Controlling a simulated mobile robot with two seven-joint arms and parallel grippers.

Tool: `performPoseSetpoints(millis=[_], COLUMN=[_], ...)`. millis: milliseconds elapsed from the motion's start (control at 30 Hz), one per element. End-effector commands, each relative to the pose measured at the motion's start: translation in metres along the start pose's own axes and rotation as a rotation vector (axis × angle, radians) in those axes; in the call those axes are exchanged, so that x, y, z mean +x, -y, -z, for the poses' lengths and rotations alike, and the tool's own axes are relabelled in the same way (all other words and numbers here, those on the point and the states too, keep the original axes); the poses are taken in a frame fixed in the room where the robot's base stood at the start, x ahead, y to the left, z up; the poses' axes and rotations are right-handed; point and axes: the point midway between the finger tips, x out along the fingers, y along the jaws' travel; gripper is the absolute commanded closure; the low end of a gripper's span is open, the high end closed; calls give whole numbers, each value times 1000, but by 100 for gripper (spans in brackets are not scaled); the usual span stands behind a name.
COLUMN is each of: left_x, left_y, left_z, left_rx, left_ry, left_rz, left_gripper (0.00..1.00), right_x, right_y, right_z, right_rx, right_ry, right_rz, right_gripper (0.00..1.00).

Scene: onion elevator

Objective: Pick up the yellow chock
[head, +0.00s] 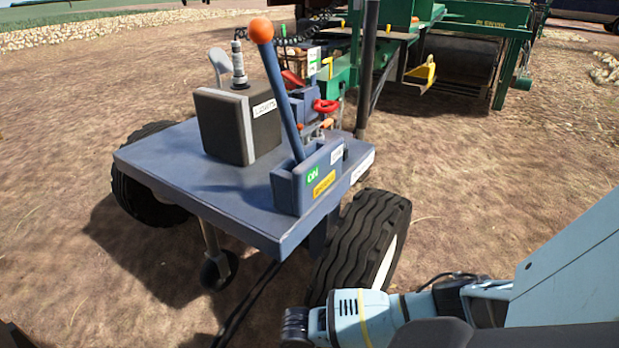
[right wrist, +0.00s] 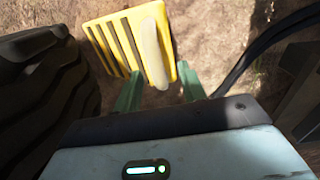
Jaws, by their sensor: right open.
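The yellow chock (right wrist: 128,45) is in the right wrist view, at the top middle. It has dark slots and a pale, rounded bar (right wrist: 154,55) on its right part. My right gripper (right wrist: 160,70) is open, with its two green fingers apart at the chock's near edge. The pale bar's lower end lies between the fingers; I cannot tell whether they touch the chock. In the head view my right arm reaches in from the right to beside the trailer's near wheel; its fingers and the chock are hidden there. My left gripper is not in view.
A dark tyre (right wrist: 45,100) stands close left of my right gripper, and a black cable (right wrist: 262,45) runs on its right. The blue-grey trailer (head: 185,170) carries a lever with an orange knob (head: 260,31). Its near wheel (head: 362,240) is beside my arm. Bare ground lies right.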

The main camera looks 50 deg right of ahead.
Motion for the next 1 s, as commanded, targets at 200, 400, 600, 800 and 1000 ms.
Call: performPoseSetpoints(millis=[200,400,600,800,1000], left_x=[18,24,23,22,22], left_y=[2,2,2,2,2], left_z=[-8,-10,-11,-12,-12], left_rx=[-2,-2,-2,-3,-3], left_ry=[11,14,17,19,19], left_rz=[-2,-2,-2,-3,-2], left_gripper=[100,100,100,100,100], right_x=[29,43,43,43,43], right_y=[-6,-6,-5,-5,-5], right_z=[-2,-2,-2,-2,-2], right_rx=[1,1,1,0,0], right_ry=[2,-1,-1,0,0], right_rz=[0,0,0,0,0], right_gripper=[59,59,59,85,100])
